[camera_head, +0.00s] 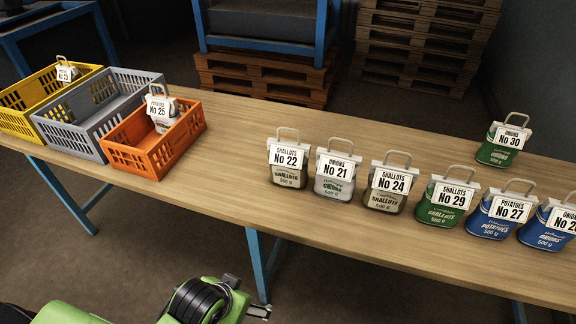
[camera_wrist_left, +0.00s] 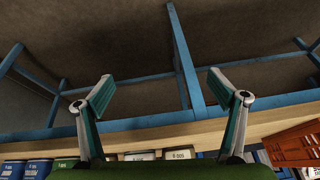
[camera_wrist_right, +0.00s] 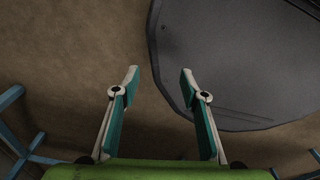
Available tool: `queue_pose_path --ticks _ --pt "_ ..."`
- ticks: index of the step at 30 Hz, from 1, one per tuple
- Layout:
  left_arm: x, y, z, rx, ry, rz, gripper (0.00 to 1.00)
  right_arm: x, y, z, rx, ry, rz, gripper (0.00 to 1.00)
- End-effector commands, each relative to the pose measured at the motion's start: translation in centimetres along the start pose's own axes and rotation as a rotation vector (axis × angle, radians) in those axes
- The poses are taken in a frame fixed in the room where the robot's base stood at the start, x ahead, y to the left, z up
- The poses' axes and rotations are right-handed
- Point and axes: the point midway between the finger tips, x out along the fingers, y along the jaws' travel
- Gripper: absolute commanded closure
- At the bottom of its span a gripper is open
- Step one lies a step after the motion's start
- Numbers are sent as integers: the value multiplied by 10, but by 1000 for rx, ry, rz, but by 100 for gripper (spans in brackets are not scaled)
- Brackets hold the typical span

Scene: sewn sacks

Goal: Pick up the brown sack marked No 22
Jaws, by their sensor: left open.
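The brown sack marked No 22 (camera_head: 288,174) stands upright on the table at the left end of the front row in the head view. It has a white label reading SHALLOTS and a grey loop handle on top. My left gripper (camera_head: 247,298) is low in front of the table, below and to the left of the sack and apart from it. In the left wrist view its fingers (camera_wrist_left: 160,85) are spread with nothing between them. My right gripper (camera_wrist_right: 160,80) shows only in its own wrist view, fingers apart and empty, above the floor.
Close to the right of No 22 stands sack No 21 (camera_head: 335,182), then brown No 24 (camera_head: 385,196) and green No 29 (camera_head: 448,213). Orange (camera_head: 190,128), grey (camera_head: 83,138) and yellow (camera_head: 18,124) crates stand left. The tabletop (camera_head: 230,165) between crates and No 22 is bare.

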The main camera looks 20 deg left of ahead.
Motion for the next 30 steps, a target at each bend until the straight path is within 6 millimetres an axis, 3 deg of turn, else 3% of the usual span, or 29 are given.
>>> queue_pose_path --ticks 1,3,12,15,18,22,30 --pt "-14 -5 -34 -5 80 -19 12 0 1 0 0 0 1 60" --pt "-26 -9 -69 -26 165 -38 12 0 3 1 -1 -1 4 60" --pt "-70 -23 -211 -101 535 -74 12 0 13 3 1 -3 15 60" --pt "-86 -27 -249 -121 642 -72 12 0 13 3 1 -3 15 60" --pt "-98 -30 -274 -132 713 -66 12 0 13 3 1 -3 15 60" --pt "-100 -31 -290 -142 749 -60 12 0 13 2 1 -3 15 60" --pt "-65 -36 -324 -143 750 -60 12 -4 13 2 0 -3 15 60"
